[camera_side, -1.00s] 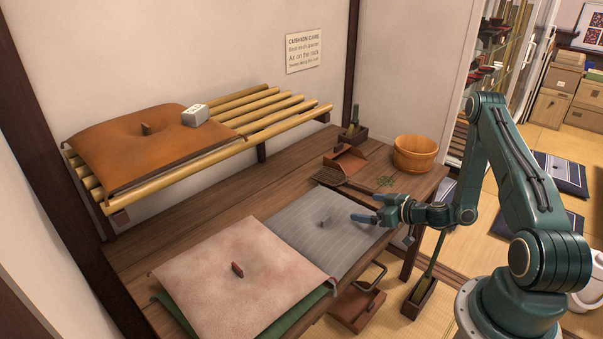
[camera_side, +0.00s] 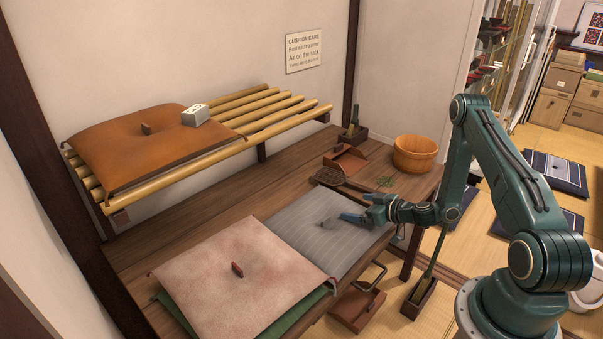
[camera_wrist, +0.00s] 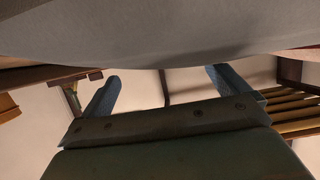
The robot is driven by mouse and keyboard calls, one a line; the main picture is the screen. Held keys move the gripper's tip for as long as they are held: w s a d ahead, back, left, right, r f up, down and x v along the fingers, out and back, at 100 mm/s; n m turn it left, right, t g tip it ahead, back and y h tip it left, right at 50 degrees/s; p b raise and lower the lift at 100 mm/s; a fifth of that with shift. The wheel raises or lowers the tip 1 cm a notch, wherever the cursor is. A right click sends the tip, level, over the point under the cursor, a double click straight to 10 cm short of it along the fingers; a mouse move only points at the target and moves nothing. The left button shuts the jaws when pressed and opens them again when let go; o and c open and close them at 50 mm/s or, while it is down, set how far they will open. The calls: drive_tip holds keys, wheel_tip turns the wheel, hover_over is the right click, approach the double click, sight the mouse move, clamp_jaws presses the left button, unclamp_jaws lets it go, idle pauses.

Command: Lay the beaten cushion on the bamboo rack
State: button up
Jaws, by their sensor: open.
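A grey striped cushion (camera_side: 318,248) lies flat on the wooden bench, with a small grey tab (camera_side: 330,223) at its middle. The bamboo rack (camera_side: 292,110) is fixed to the wall at the back, and its right slats are bare. An orange cushion (camera_side: 140,155) covers its left part. My gripper (camera_side: 356,207) is open and empty, low over the grey cushion, just right of the tab. In the wrist view, both blue fingers (camera_wrist: 165,82) are spread, and grey cloth (camera_wrist: 150,30) fills the top. Whether a finger touches the tab, I cannot tell.
A blotchy pink cushion (camera_side: 240,280) overlaps the grey one's left side and lies over a green cushion (camera_side: 285,322). A pale block (camera_side: 195,115) sits on the orange cushion's edge.

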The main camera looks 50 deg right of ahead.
sight(349, 205)
drive_tip(key=shift+x, duration=1.85)
drive_tip(key=c, duration=1.4)
drive_tip(key=shift+r, duration=0.25)
wheel_tip(349, 205, up, 20)
drive_tip(key=shift+f, duration=0.2)
